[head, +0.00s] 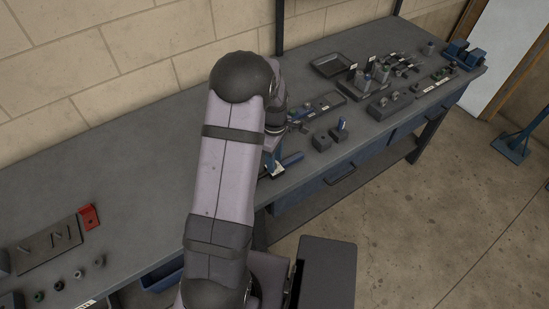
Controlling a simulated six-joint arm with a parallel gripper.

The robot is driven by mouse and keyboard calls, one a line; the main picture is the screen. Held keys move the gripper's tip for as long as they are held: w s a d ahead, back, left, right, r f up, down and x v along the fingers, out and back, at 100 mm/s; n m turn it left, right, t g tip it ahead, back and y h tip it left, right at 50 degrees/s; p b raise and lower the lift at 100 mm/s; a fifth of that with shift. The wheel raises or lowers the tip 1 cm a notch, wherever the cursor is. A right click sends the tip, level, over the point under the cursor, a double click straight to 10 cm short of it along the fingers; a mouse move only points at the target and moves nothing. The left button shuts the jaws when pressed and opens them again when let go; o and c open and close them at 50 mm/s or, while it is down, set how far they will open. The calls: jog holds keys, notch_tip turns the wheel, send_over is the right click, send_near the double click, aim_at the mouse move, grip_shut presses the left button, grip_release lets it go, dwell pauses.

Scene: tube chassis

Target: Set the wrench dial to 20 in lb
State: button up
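My arm crosses the middle of the head view and hides part of the bench. No dial or scale marking can be read.
The grey bench (150,170) runs along a block wall. A dark tray (331,65) and several small parts lie farther back. A red piece (89,217) lies at left. The left-middle bench is clear.

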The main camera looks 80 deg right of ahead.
jog(key=shift+f, duration=0.3)
jog(key=shift+c, duration=0.6)
grip_shut()
jog(key=shift+m, duration=0.3)
jog(key=m+b, duration=0.1)
jog(key=m, duration=1)
